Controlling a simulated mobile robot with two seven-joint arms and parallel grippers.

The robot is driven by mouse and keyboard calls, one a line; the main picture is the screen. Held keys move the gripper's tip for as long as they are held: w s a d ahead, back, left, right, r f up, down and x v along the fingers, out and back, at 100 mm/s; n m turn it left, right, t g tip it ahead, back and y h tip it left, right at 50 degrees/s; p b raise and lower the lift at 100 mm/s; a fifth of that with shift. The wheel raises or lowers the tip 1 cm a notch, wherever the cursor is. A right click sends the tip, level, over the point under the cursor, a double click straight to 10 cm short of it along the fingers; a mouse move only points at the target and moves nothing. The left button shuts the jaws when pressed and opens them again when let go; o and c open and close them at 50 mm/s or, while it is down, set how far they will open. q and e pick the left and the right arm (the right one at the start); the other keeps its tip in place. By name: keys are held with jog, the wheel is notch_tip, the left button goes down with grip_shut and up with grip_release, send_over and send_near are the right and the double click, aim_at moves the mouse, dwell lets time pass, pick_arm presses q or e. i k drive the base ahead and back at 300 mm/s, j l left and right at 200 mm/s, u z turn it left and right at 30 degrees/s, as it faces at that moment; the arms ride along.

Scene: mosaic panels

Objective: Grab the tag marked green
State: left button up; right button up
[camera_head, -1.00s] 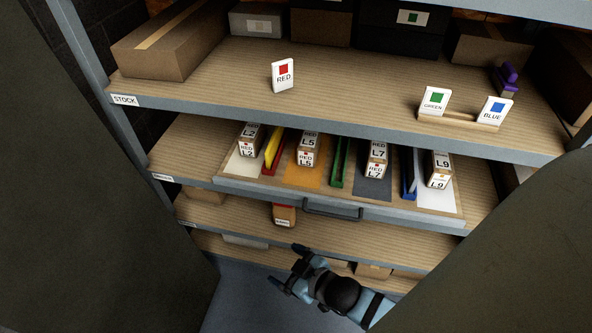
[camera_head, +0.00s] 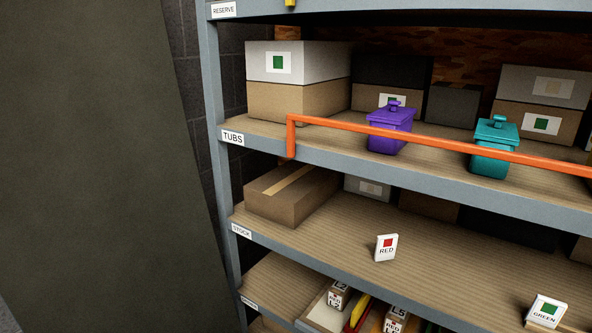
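Neither of my grippers shows in the current view.
An orange rail (camera_head: 430,142) runs along the front of the TUBS shelf, before a purple tub (camera_head: 390,130) and a teal tub (camera_head: 494,150). A cardboard box (camera_head: 290,196) sits at the STOCK shelf's left. Below is a tray with labelled boxes (camera_head: 396,319). A dark panel (camera_head: 90,160) fills the left.

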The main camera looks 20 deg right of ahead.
aim_at(548, 312)
jog(key=z, duration=1.95)
jog(key=k+j+u, duration=0.1)
